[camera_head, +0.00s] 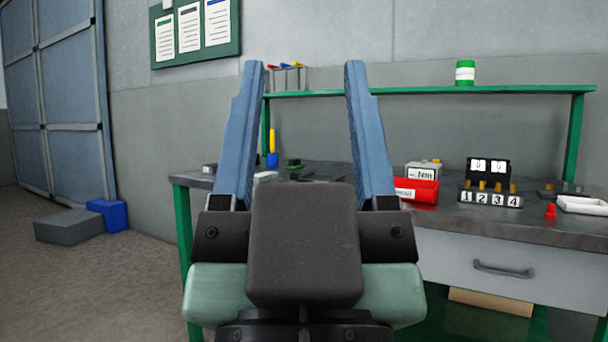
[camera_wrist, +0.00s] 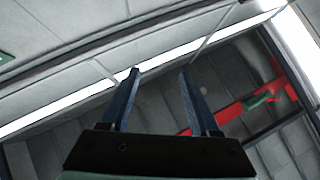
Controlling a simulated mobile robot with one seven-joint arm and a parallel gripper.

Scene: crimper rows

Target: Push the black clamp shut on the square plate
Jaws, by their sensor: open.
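My gripper (camera_head: 305,68) is open and empty, raised in front of the workbench, its two blue fingers pointing up. In the wrist view the gripper (camera_wrist: 158,72) is open too, with nothing between the fingers. Small dark items (camera_head: 294,164) lie on the bench top behind the fingers, partly hidden by my gripper. Another dark flat item (camera_head: 562,188) lies at the right of the bench. I cannot tell which of these, if any, is the black clamp or the square plate.
The workbench (camera_head: 455,212) has green legs and a green shelf (camera_head: 420,90). On it are a red bin (camera_head: 416,191), a numbered block (camera_head: 490,199), a red cone-like piece (camera_head: 550,211) and a white tray (camera_head: 583,205). Grey (camera_head: 70,229) and blue (camera_head: 108,215) boxes stand on the floor left.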

